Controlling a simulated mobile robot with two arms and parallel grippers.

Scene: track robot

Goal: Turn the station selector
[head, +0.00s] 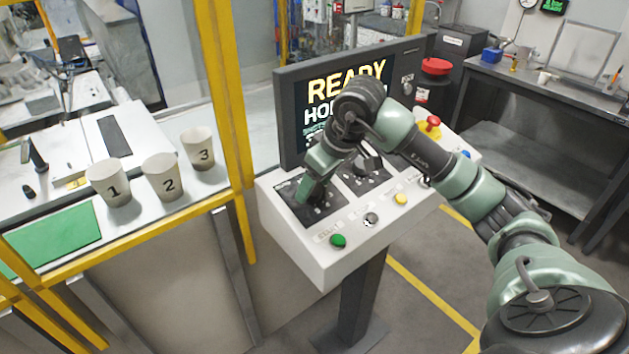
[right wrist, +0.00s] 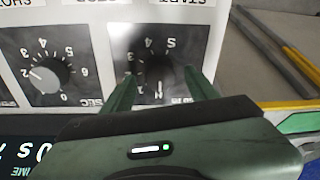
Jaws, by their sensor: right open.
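The station selector shows in the right wrist view as a dark, blurred knob (right wrist: 157,70) on a black plate with markings around it. In the head view its black plate (head: 287,190) is at the left of the white console, and my arm hides most of it. My right gripper (head: 314,196) is over this plate, pointing down. In the right wrist view its two green fingers (right wrist: 160,78) are apart, one on each side of the knob. I cannot tell whether they touch it. My left gripper is not in view.
A second dial (right wrist: 45,76), numbered and marked SEC, is beside the selector. The console (head: 318,262) also carries a green button (head: 338,241), a yellow button (head: 400,199) and a red emergency button (head: 432,122). The screen (head: 290,120) rises behind. A yellow fence post (head: 226,90) stands left.

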